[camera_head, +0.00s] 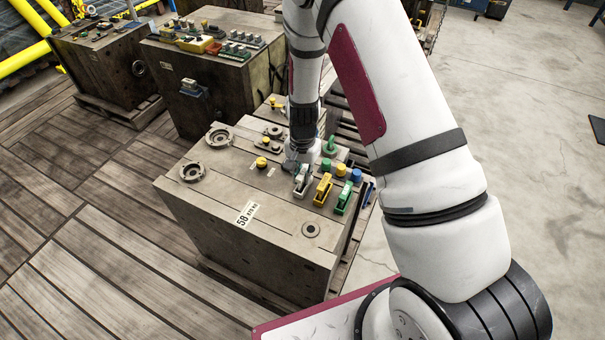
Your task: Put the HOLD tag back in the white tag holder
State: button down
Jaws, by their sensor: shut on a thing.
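The white tag holder (301,187) stands on top of the wooden-looking mould block numbered 58 (210,187), leftmost in a row with a yellow holder (322,190) and a green holder (343,198). My gripper (291,166) points down just behind and left of the white holder, very close to it in the picture; I cannot tell whether they touch. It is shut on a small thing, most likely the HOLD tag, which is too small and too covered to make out. No lettering on a tag can be read.
Yellow, green and blue round knobs (341,170) stand behind the holders. A yellow knob (261,162) stands left of my gripper. Metal rings (191,172) sit at the block's left. Another block (216,62) with coloured parts stands behind. The block's front left top is mostly clear.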

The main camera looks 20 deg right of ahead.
jog(key=shift+f, duration=0.45)
dwell(0.3)
jog(key=c, duration=1.5)
grip_release()
jog(key=shift+r, duration=0.15)
